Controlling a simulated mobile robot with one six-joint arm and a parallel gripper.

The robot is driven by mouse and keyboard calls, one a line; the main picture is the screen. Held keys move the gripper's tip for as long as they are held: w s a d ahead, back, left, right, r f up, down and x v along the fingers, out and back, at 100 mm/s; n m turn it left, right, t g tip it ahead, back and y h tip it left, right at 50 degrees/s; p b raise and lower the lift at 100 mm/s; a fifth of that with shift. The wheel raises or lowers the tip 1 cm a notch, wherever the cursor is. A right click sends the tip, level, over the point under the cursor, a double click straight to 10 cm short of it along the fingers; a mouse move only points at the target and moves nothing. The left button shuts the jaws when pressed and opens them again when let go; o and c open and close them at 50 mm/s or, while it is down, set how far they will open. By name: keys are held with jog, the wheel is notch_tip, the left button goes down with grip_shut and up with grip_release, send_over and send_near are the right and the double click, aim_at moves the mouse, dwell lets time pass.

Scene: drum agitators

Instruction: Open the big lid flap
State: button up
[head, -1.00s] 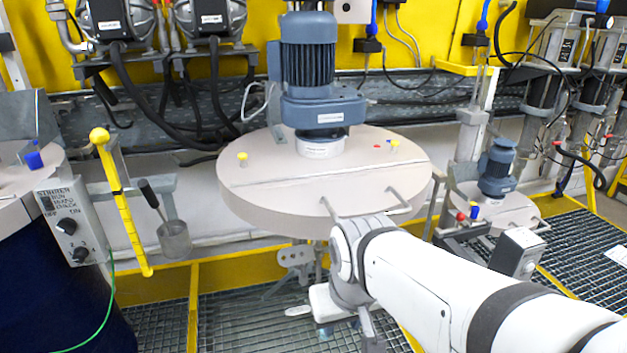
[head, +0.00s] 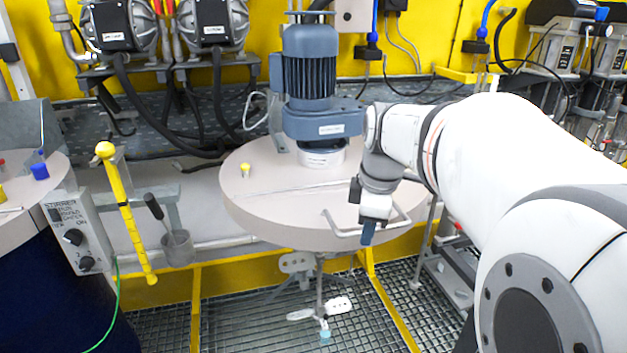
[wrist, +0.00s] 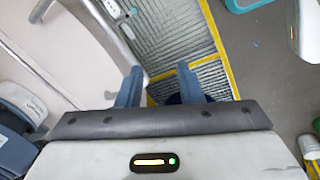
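The big round beige lid (head: 270,215) lies closed and flat, with a grey motor (head: 310,75) on its rear part. A seam crosses the lid, and the front flap (head: 300,213) carries a metal bar handle (head: 402,221). My gripper (head: 367,236) points down at this handle, in front of the flap's edge, and hides part of the bar. In the wrist view my gripper (wrist: 159,85) has its two blue fingers apart with nothing seen between them. The handle bar (wrist: 100,27) runs up and left from near the left finger; I cannot tell whether they touch.
A yellow lever (head: 125,215) and a stirrer switch box (head: 77,230) stand at the left beside another drum. A small cup (head: 177,247) hangs near them. Metal grating (head: 250,310) with yellow edging lies below the lid. The grey motor stands close to my wrist.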

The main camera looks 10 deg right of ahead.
aim_at(377, 229)
jog(key=w+d+r+n+p, duration=0.1)
jog(key=w+d+r+n, duration=0.2)
jog(key=w+d+n, duration=0.15)
jog(key=shift+n, duration=0.35)
jog(key=x, duration=0.7)
jog(key=shift+s+d+f+p, duration=0.2)
jog(key=shift+s+d+p, duration=0.05)
jog(key=shift+s+p, duration=0.05)
jog(key=shift+c, duration=0.4)
grip_shut()
